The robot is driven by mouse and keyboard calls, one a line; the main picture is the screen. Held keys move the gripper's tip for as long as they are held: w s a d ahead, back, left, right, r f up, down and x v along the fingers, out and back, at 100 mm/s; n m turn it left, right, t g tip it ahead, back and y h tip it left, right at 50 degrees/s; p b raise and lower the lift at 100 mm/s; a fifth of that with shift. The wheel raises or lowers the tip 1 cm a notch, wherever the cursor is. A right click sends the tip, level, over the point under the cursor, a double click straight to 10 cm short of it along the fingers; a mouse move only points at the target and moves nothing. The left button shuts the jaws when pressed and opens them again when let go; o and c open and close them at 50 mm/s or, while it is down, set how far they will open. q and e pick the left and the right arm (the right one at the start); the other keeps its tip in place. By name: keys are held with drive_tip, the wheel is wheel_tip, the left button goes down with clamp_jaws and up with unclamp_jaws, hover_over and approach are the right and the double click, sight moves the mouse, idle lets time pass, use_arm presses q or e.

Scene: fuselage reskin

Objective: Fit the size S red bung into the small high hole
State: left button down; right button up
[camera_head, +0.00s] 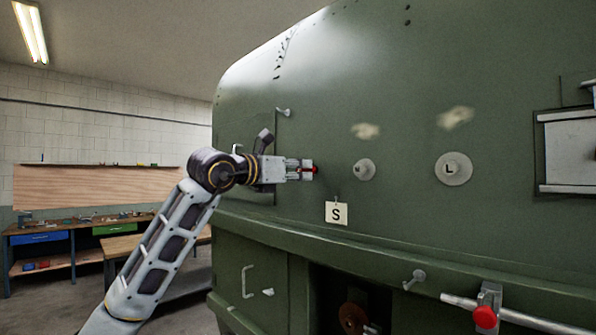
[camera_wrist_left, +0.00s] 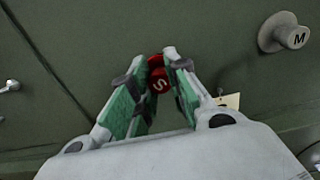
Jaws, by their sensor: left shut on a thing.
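The red bung (camera_head: 315,169) is at the tips of my left gripper (camera_head: 306,169), against or very close to the green fuselage skin. In the left wrist view the red bung (camera_wrist_left: 158,80) shows a letter S and sits between the fingertips of my left gripper (camera_wrist_left: 160,72), which is shut on it. The small high hole cannot be made out; the gripper and bung may cover it. Whether the bung is in a hole cannot be told. A square tag (camera_head: 336,213) marked S hangs just below and right of the bung. My right gripper is not in view.
To the right, a grey plug (camera_head: 364,169) and a larger grey plug (camera_head: 453,169) marked L stick out of the skin. The nearer plug (camera_wrist_left: 286,34) reads M in the wrist view. A handle (camera_head: 415,279) and a rail with red knob (camera_head: 485,317) project lower right.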

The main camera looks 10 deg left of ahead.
use_arm(q)
drive_tip(key=shift+w+d, duration=0.35)
drive_tip(key=shift+w, duration=0.15)
idle(0.5)
drive_tip(key=shift+w+d+p, duration=0.25)
drive_tip(key=shift+w+p, duration=0.15)
idle(0.4)
drive_tip(key=c, duration=1.3)
unclamp_jaws()
drive_tip(key=shift+w, duration=0.1)
drive_tip(key=shift+s+a, duration=0.1)
drive_tip(key=shift+s, duration=0.15)
drive_tip(key=shift+b+v, duration=1.2)
drive_tip(key=shift+v, duration=0.65)
drive_tip(key=shift+s+a, duration=0.2)
drive_tip(key=shift+s, duration=0.15)
